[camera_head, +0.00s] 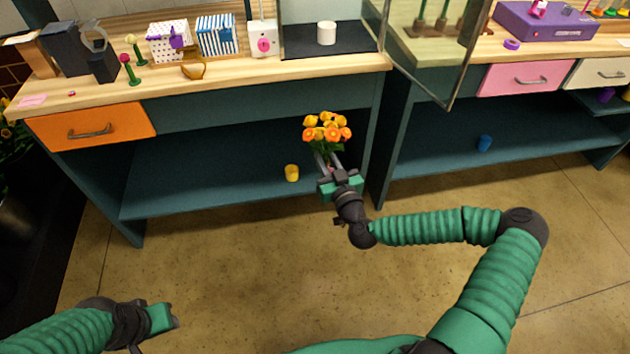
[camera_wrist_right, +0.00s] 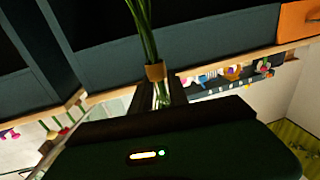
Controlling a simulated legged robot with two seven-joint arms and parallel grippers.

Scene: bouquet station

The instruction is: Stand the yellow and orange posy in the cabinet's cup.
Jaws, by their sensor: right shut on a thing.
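The yellow and orange posy (camera_head: 326,131) is upright in my right gripper (camera_head: 330,168), in front of the bench's open lower shelf. In the right wrist view its green stems (camera_wrist_right: 142,28) and a tan band (camera_wrist_right: 155,72) show between the fingers; the blooms are out of that view. The white cup (camera_head: 326,33) stands on a dark mat (camera_head: 300,44) in the glass-sided cabinet, above and beyond the posy, clear of it. The cabinet's glass door (camera_head: 428,62) stands open to the right. My left gripper (camera_head: 165,318) is low at the left, its jaws unclear.
A white box with a pink dial (camera_head: 263,38) stands left of the cabinet. Gift boxes (camera_head: 216,35) and a gold basket (camera_head: 193,68) are further left. The open door juts over the bench edge. A yellow cup (camera_head: 292,173) sits on the lower shelf.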

